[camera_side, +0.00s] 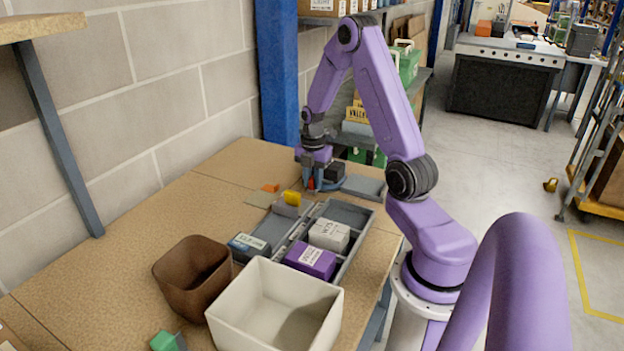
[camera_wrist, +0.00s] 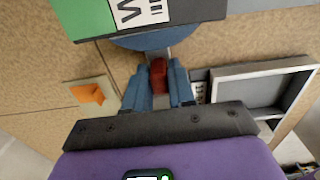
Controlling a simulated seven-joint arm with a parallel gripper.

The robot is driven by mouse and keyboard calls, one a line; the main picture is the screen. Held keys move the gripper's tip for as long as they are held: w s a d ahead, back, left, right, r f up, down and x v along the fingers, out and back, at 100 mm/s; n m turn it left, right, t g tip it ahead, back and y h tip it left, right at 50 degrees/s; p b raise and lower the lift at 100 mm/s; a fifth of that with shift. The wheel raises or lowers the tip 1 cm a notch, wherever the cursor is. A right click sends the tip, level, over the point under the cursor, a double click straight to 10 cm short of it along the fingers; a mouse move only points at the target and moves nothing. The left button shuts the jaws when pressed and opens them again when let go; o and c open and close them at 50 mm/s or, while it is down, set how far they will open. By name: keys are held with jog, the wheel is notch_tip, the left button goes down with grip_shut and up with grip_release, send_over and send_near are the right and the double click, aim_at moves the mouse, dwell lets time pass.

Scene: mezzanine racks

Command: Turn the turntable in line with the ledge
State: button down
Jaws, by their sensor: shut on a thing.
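The turntable is a blue disc (camera_wrist: 165,40) below my gripper, mostly hidden by the box on it. Its blue edge also shows in the side view (camera_side: 327,187). The dark box (camera_side: 334,171) on it has a green part and a white label in the wrist view (camera_wrist: 140,14). A red handle (camera_wrist: 158,76) stands out from the disc's near side. My gripper (camera_wrist: 158,92) is shut on this handle, with a blue finger on each side. A flat grey slab, seemingly the ledge (camera_side: 364,187), lies right of the turntable; I cannot tell their exact angle.
A grey divided tray (camera_side: 352,212) with white and purple boxes stands in front. A blue post (camera_side: 277,75) rises behind.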

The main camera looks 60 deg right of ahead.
jog(key=shift+s, duration=0.1)
dwell(0.3)
jog(key=c, duration=1)
grip_release()
jog(key=shift+c, duration=0.2)
jog(key=shift+r, duration=0.1)
jog(key=shift+r, duration=0.3)
notch_tip(320, 180, up, 17)
jog(key=shift+f, duration=0.15)
